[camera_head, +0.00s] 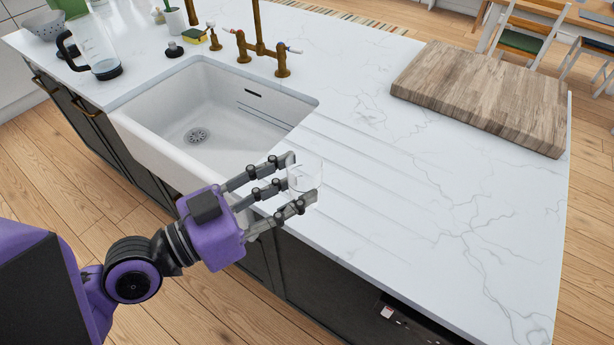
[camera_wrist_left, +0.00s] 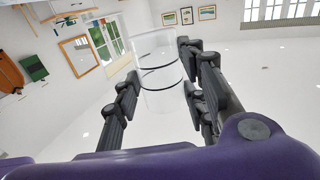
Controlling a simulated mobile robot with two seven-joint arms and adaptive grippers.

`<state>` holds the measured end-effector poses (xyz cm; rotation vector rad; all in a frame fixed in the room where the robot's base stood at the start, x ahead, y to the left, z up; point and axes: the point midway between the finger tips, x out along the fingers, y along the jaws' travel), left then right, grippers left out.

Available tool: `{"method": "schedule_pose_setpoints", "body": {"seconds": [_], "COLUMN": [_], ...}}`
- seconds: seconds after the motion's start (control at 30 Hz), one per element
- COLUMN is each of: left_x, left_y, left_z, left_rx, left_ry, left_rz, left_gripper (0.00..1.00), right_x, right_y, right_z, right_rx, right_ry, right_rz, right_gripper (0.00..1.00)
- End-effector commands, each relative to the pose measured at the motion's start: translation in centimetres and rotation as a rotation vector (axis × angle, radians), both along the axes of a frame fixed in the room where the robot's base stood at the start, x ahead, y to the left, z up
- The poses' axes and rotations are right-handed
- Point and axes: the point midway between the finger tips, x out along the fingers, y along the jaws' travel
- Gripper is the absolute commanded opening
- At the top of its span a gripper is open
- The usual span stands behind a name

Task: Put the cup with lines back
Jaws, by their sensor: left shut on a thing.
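My left gripper (camera_head: 304,180) is in front of the sink, above the front edge of the marble counter (camera_head: 440,200). Its fingers are closed around a clear cup (camera_head: 307,174). In the left wrist view the cup (camera_wrist_left: 158,65) stands between the fingers (camera_wrist_left: 160,85) and shows thin dark lines around its body. In the head view the cup is small and see-through, and its lines are hard to make out. Whether its base touches the counter cannot be told. My right gripper is in neither view.
A white sink (camera_head: 205,120) with a brass faucet (camera_head: 260,45) is set into the counter. A wooden cutting board (camera_head: 480,90) lies at the back right.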

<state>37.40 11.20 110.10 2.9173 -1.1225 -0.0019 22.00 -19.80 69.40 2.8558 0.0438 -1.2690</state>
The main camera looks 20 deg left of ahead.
Motion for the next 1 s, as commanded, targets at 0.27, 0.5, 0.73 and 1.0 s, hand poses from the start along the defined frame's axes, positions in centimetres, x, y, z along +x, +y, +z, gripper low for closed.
{"method": "schedule_pose_setpoints", "body": {"seconds": [0.27, 0.5, 0.73, 1.0], "left_x": [5.8, 10.2, 11.9, 12.7], "left_y": [1.8, 3.2, 3.7, 4.0], "left_z": [-4.2, -7.5, -9.2, -12.6], "left_rx": [-0.001, -0.001, -0.001, -0.004], "left_ry": [0.011, 0.012, 0.006, 0.01], "left_rz": [0.002, 0.001, 0.001, 0.002], "left_gripper": [0.11, 0.11, 0.11, 0.11], "right_x": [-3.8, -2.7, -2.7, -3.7], "right_y": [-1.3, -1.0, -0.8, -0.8], "right_z": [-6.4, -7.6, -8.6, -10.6], "right_rx": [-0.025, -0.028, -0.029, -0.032], "right_ry": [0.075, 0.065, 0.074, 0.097], "right_rz": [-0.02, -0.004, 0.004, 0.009], "right_gripper": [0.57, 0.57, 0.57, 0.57]}}
